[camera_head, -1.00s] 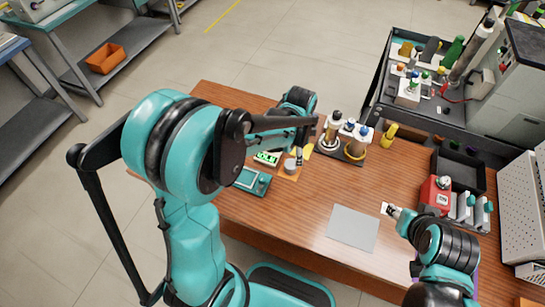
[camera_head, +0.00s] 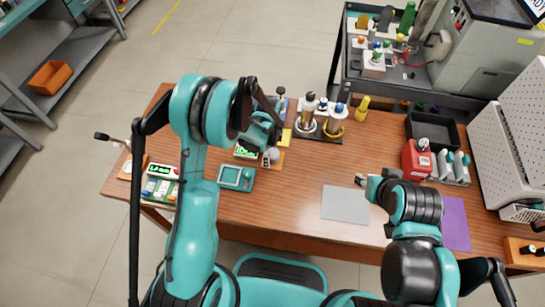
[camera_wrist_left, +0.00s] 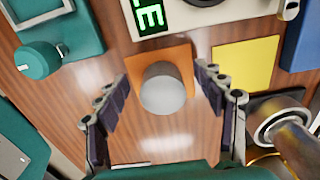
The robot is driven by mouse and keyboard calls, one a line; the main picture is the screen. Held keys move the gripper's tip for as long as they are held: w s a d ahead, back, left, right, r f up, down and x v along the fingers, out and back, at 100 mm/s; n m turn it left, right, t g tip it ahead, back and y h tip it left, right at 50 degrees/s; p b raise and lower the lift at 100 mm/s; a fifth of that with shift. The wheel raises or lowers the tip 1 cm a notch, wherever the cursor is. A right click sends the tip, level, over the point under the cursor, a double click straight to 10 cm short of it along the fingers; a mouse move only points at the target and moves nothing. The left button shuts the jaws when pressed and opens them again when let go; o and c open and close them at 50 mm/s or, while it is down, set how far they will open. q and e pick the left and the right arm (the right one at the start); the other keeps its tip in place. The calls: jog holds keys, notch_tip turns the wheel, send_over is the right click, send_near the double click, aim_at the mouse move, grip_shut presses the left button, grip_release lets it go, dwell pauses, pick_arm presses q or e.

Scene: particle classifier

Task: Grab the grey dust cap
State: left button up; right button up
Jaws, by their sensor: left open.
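The grey dust cap (camera_wrist_left: 166,90) is a round, pale grey cylinder standing on an orange square pad (camera_wrist_left: 178,56) in the left wrist view. In the head view the cap (camera_head: 272,154) shows small beside the green-lit display, partly close behind my left gripper. My left gripper (camera_wrist_left: 162,76) is open, with one finger on each side of the cap and visible gaps to it. Its fingers are hard to make out in the head view. My right gripper (camera_head: 362,180) is over the table near the grey mat; its opening is too small to tell.
A yellow pad (camera_wrist_left: 246,64) and a metal-topped cylinder (camera_wrist_left: 272,126) lie right of the cap. A teal knob device (camera_wrist_left: 50,52) is at left. A teal-framed device (camera_head: 236,177), bottles on a rack (camera_head: 318,136) and a grey mat (camera_head: 345,204) share the table.

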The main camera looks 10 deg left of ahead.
pick_arm(q)
jog(key=shift+f, duration=0.4)
jog(key=shift+r, duration=0.1)
jog(key=c, duration=1)
jog(key=shift+c, duration=0.2)
jog(key=shift+r, duration=0.1)
